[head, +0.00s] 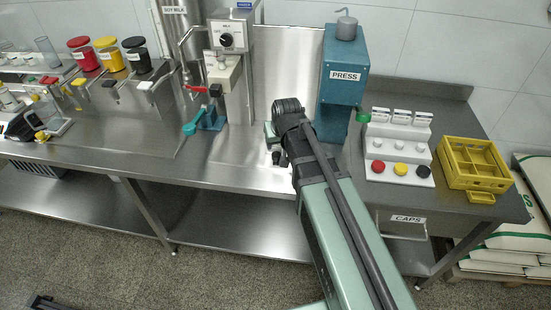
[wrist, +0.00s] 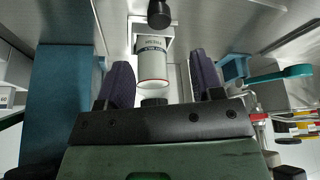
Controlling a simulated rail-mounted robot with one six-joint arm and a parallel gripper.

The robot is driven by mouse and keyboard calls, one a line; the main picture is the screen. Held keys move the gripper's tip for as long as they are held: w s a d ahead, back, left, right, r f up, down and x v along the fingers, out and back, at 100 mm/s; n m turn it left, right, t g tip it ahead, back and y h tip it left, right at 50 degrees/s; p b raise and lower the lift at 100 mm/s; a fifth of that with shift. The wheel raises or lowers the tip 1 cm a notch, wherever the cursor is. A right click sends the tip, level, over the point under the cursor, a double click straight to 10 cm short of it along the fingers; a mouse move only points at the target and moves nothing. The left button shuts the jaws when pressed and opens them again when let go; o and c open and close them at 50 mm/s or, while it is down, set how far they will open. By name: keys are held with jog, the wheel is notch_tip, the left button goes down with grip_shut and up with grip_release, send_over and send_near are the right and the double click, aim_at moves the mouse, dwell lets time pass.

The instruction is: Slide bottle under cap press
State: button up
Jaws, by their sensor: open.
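The teal cap press (head: 341,90), labelled PRESS, stands at the back of the steel bench in the head view; its blue-teal side (wrist: 62,100) fills the left of the wrist view. A white labelled bottle (wrist: 152,66) is between my two dark, spread fingers (wrist: 163,78) in the wrist view; I see no clear contact. A black round knob (wrist: 158,13) lies beyond it, and a black knob (head: 276,158) shows by the bench front. My gripper (head: 286,112) is open, just left of the press. In the head view it and my arm hide the bottle.
Left of my gripper is a teal fixture (head: 207,118) with a lever under a dispenser (head: 233,70). At right are a white cap stand (head: 400,148) and yellow crate (head: 472,165). Red, yellow and black-lidded jars (head: 108,55) stand at left. The bench between is mostly clear.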

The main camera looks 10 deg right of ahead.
aim_at(277, 154)
jog(key=b+x, duration=0.8)
jog(key=x, duration=0.2)
jog(key=shift+s+f, duration=0.1)
jog(key=shift+c, duration=0.2)
grip_shut()
